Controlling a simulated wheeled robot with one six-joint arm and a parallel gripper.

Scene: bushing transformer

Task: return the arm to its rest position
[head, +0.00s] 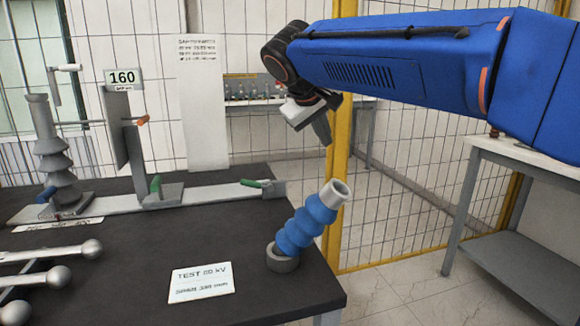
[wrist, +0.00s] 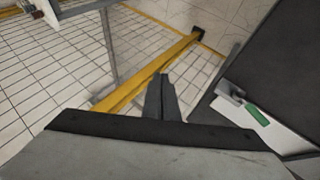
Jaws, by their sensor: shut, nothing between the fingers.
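My gripper (head: 322,128) is at the end of my blue arm in the head view, above and beyond the right end of the dark table. Its fingers point down and are shut with nothing between them. The shut fingers also show in the wrist view (wrist: 160,97), over the floor and the yellow post's foot. A blue ribbed bushing (head: 306,222) leans to the right in a grey ring holder (head: 282,258) on the table, below my gripper and apart from it.
The dark table (head: 130,270) carries a grey rail fixture (head: 160,195), a "TEST" card (head: 201,282) and several ball-ended rods (head: 45,277). A yellow fence post (head: 338,190) and wire mesh stand behind. A grey side table (head: 520,152) stands at the right.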

